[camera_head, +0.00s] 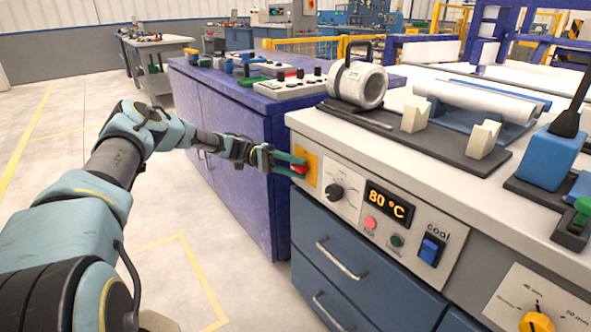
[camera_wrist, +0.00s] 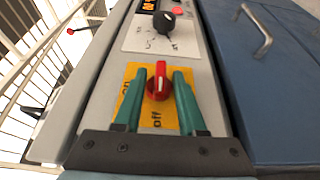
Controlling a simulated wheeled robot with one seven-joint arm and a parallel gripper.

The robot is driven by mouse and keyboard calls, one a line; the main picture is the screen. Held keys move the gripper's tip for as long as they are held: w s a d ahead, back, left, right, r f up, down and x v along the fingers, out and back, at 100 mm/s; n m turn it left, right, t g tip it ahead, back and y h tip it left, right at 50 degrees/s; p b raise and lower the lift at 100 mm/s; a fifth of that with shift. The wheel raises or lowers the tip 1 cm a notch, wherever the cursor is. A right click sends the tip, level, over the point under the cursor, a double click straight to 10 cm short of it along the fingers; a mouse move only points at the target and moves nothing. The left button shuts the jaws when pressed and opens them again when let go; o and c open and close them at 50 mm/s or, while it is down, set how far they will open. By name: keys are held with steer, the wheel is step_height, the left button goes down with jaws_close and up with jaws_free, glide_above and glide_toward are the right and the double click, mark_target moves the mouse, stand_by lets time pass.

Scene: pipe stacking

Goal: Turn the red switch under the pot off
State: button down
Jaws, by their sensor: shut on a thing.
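The red switch (camera_head: 299,169) sits on a yellow plate (camera_head: 311,165) at the left end of the white bench's front panel. The wrist view shows the red switch (camera_wrist: 158,82) with its ridge pointing up the picture. The plate's "on" mark is to its left and its "off" mark is below it. My gripper (camera_wrist: 170,70) is shut on the switch, with one green finger on each side. A white, pot-like cylinder (camera_head: 360,86) with a dark handle lies on the bench above.
A black knob (camera_head: 335,192), an 80 °C display (camera_head: 388,203) and a blue rocker switch (camera_head: 430,249) are right of the switch. Blue drawers (camera_head: 350,285) are below. A purple cabinet (camera_head: 235,150) stands close on the left. The floor at left is clear.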

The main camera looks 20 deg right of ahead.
steer(key=c, duration=0.9)
jaws_free()
steer(key=shift+o, duration=0.2)
steer(key=b+v, duration=0.2)
steer(key=v, duration=0.8)
steer(key=shift+w, duration=0.35)
steer(key=shift+a+f, duration=0.1)
steer(key=shift+a, duration=0.05)
